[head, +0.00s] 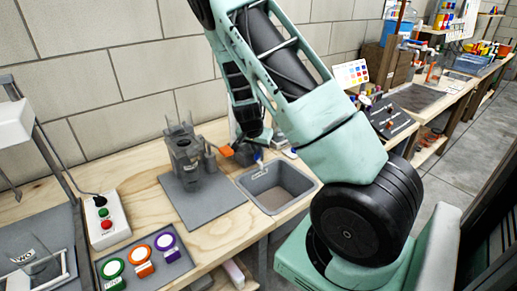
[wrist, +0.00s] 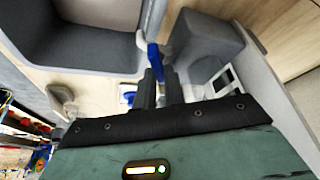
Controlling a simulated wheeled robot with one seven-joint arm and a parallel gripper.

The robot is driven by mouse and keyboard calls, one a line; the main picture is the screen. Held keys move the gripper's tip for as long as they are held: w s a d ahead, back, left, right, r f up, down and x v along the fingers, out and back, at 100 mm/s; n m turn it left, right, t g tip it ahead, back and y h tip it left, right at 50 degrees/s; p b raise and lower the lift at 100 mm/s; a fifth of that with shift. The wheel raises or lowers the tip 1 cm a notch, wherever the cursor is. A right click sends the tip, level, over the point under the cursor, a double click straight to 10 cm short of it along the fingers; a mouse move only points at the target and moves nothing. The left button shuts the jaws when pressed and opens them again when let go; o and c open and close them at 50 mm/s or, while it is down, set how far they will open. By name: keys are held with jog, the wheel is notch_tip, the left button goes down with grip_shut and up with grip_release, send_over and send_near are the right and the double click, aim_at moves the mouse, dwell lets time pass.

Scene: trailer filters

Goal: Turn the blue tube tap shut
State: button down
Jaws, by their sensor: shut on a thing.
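The blue tube tap (wrist: 153,56) shows in the wrist view as a blue lever right at the tips of my black fingers. My gripper (wrist: 160,80) is shut on this blue lever, with the two fingers close together around its near end. In the head view a small blue part (head: 258,156) shows just below my gripper (head: 252,143), beside the grey basin's back edge. My fingers and arm hide much of the tap there, so I cannot tell its exact angle.
A grey basin (wrist: 95,48) lies beside the tap; its rim also shows in the head view (head: 300,180). An orange tap handle (head: 226,151) and a grey filter stand (head: 185,155) are left of my gripper. Colored round lids (head: 139,254) lie at the front left.

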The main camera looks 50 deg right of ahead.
jog(key=c, duration=1.5)
grip_release()
